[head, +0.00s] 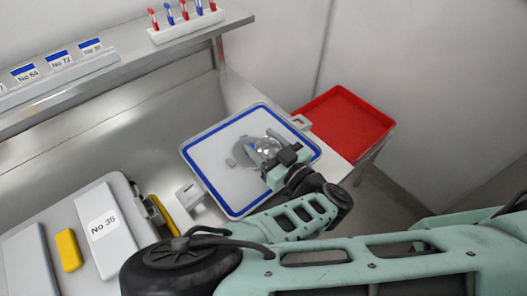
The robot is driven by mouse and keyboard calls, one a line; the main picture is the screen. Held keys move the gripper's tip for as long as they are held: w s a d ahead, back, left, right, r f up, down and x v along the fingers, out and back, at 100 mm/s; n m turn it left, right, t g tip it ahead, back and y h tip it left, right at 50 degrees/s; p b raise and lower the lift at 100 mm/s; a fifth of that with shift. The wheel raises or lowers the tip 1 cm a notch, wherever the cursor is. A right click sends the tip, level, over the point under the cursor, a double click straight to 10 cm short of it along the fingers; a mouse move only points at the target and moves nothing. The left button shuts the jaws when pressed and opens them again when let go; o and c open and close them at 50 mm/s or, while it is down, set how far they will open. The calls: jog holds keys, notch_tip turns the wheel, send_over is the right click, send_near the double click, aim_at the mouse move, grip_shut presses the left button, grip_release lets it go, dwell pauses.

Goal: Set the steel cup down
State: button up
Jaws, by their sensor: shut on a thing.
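My gripper (268,160) is over the white tray with a blue border (213,190) on the steel bench. It is shut on the steel cup (267,147), a small shiny round thing between its fingers. A grey round shape (241,151) shows on the tray just left of the cup; I cannot tell whether it is a disc or a mark. My gripper hides part of the cup and its base, so I cannot tell whether the cup touches the tray.
A red bin (345,118) stands right of the tray. A grey case (120,205) with a "No 35" label and a yellow block (68,250) is at lower left. A shelf (110,70) with labels and a rack of tubes (186,28) runs along the back.

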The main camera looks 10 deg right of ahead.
aim_at(262, 152)
jog(key=shift+f+p, duration=0.3)
jog(key=shift+f, duration=1.5)
jog(key=shift+f, duration=0.2)
jog(key=o, duration=1)
jog(key=shift+r, duration=0.1)
